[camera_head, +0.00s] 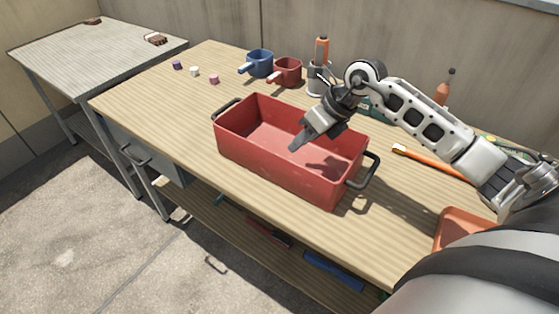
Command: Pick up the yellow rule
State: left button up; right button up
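I cannot clearly make out a yellow rule. A thin yellowish strip (511,140) lies at the right of the bench, partly hidden by my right arm, and is too small to identify. My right gripper (297,145) points down over the red tray (262,160), its fingertips at or just inside the opening. The fingers overlap in this view, so their opening does not show. I see nothing held in them. The tray floor that shows is bare, with the arm's shadow on it. My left gripper is not in view.
A blue cup (260,63) and a red cup (288,71) stand behind the tray, beside a holder (318,82) with an orange-handled tool. An orange handle (425,158) lies right of the tray. An orange dish (462,229) sits front right. The bench's left part is mostly clear.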

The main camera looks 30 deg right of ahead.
jog(key=x, duration=0.7)
jog(key=shift+p, duration=0.3)
jog(key=shift+a+f, duration=0.15)
jog(key=shift+f, duration=0.2)
jog(key=shift+f, duration=0.1)
grip_shut()
